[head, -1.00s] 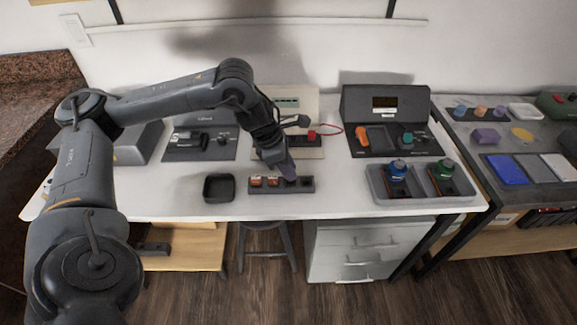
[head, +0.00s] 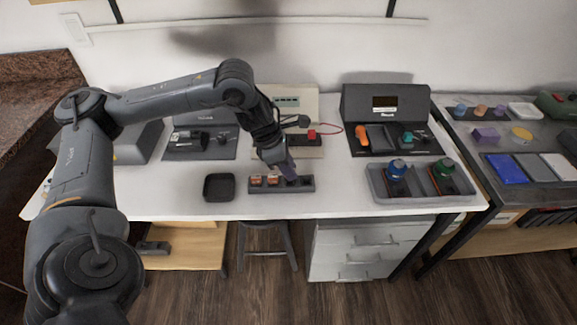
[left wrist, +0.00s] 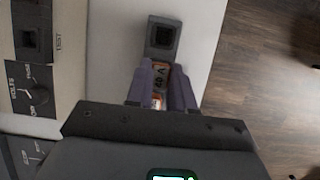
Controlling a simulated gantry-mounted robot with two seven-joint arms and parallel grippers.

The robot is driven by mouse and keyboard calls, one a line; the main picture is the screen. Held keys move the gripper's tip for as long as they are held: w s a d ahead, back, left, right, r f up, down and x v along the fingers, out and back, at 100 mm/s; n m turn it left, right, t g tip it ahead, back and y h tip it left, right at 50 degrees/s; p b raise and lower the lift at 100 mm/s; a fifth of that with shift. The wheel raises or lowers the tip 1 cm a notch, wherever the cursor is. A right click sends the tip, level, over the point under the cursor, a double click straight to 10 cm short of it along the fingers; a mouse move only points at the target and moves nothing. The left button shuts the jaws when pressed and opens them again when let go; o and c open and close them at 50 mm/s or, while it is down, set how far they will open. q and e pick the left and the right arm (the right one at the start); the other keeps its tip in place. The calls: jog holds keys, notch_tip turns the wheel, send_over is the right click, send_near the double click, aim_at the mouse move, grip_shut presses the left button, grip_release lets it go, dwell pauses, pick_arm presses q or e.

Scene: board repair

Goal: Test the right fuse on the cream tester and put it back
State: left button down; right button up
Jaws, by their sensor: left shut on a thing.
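A dark fuse rack (head: 311,185) lies near the front edge of the white table. Two orange fuses (head: 257,181) stand in its left part in the head view. My left gripper (head: 290,174) is at the rack's right part, its purple fingers pointing down. In the left wrist view the left gripper (left wrist: 163,78) is shut on an orange fuse (left wrist: 160,68), partly hidden between the fingers. An empty socket (left wrist: 162,35) shows beyond it. Whether the held fuse is seated in the rack I cannot tell. The cream tester (head: 298,102) stands behind the rack, partly hidden by my arm.
A black empty tray (head: 219,187) sits left of the rack. A grey tray (head: 376,184) with blue and green capped items is to the right. Dark testers (head: 386,104) stand along the back. The tabletop between the rack and the grey tray is clear.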

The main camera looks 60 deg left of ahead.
pick_arm(q)
jog(key=shift+f, duration=0.35)
dwell(0.5)
jog(key=shift+f, duration=0.15)
dwell(0.7)
jog(key=shift+f, duration=0.1)
dwell(0.5)
jog(key=shift+f+b, duration=0.4)
jog(key=shift+b, duration=0.1)
dwell(0.5)
jog(key=c, duration=0.6)
grip_release()
jog(key=shift+r+p, duration=0.35)
